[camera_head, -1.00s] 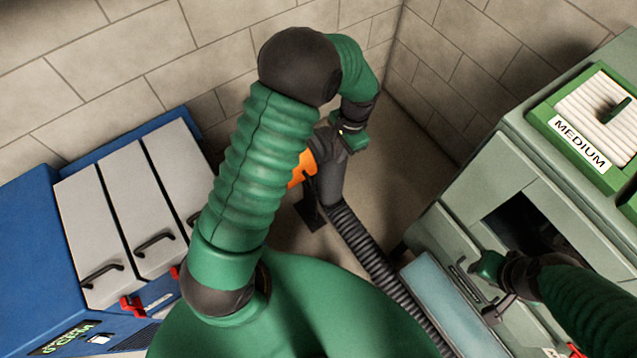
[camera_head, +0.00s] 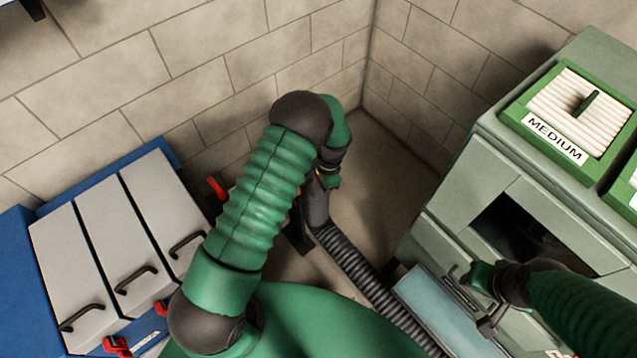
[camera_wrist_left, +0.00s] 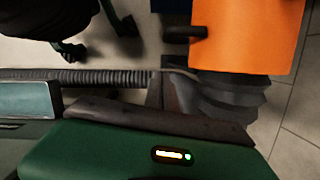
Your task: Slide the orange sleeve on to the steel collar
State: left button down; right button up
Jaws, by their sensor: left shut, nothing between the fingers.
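The orange sleeve (camera_wrist_left: 245,35) fills the upper right of the left wrist view, standing above a dark ribbed hose end (camera_wrist_left: 220,100); I cannot tell whether they touch. In the head view my left arm hides the sleeve. My left gripper (camera_head: 328,180) is shut and empty beside the dark upright pipe (camera_head: 316,208) at the top of the hose. No steel collar can be made out clearly. My right gripper (camera_head: 478,282) is at the handle of the green cabinet's drawer; its fingers are too small to read.
A black corrugated hose (camera_head: 355,265) runs across the floor to the lower right. A blue cabinet (camera_head: 15,250) with white doors stands left, a green cabinet (camera_head: 475,195) with a "MEDIUM" label right. Block walls close the corner behind. Some floor (camera_head: 385,185) is clear there.

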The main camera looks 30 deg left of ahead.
pick_arm(q)
jog(key=s+a+f, duration=0.1)
jog(key=s, duration=0.1)
jog(key=s+a+f, duration=0.1)
jog(key=s, duration=0.1)
jog(key=shift+a+f, duration=0.2)
jog(key=shift+a, duration=0.15)
jog(key=shift+w, duration=0.1)
jog(key=shift+p, duration=0.3)
jog(key=s+a+p, duration=0.3)
jog(key=s, duration=0.4)
jog(key=shift+s, duration=0.2)
jog(key=shift+d, duration=0.15)
